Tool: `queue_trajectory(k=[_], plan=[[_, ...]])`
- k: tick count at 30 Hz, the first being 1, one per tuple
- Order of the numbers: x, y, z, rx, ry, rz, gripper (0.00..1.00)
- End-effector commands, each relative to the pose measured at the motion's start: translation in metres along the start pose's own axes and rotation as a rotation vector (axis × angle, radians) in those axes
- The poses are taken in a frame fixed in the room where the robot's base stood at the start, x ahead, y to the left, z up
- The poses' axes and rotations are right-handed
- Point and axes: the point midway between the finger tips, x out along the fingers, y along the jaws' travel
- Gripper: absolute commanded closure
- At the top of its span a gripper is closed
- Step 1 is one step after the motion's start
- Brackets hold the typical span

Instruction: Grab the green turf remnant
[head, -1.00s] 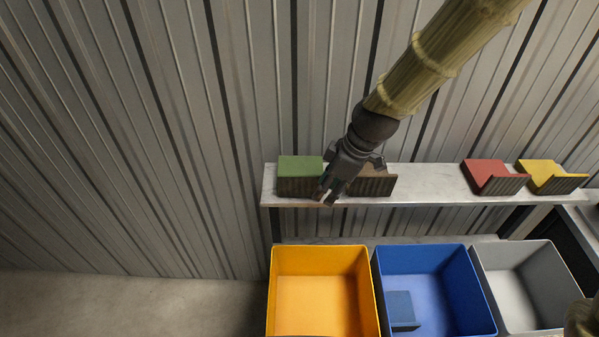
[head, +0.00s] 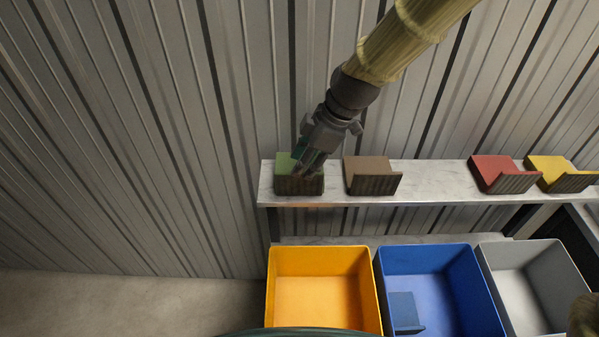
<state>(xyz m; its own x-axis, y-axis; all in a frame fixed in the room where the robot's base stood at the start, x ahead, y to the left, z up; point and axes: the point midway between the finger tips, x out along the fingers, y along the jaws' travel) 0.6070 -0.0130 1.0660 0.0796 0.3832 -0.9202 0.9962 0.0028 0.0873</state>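The green turf remnant (head: 284,166) sits at the left end of the white shelf (head: 433,172), with a green top and a dark brown front face. My gripper (head: 304,170) reaches down from the upper right and is over the right part of the green remnant, covering some of its top. The fingers are small and dark against the remnant. I cannot tell whether they touch it or how far apart they are.
A brown remnant (head: 371,174) lies on the shelf just right of the green one. Red (head: 503,173) and yellow (head: 559,174) remnants lie further right. Below stand orange (head: 322,254), blue (head: 383,278) and grey (head: 497,287) bins; the blue bin holds a blue piece (head: 405,312).

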Motion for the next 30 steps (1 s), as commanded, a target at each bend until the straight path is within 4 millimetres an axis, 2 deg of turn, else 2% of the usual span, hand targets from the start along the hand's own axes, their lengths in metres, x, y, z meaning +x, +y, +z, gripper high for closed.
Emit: queue_trajectory(k=[8, 21, 30], plan=[[0.010, -0.001, 0.002, 0.003, -0.001, 0.000, 0.64], [0.050, -0.002, 0.006, 0.004, 0.000, -0.001, 0.64], [0.056, -0.002, 0.006, 0.002, -0.001, 0.001, 0.64]])
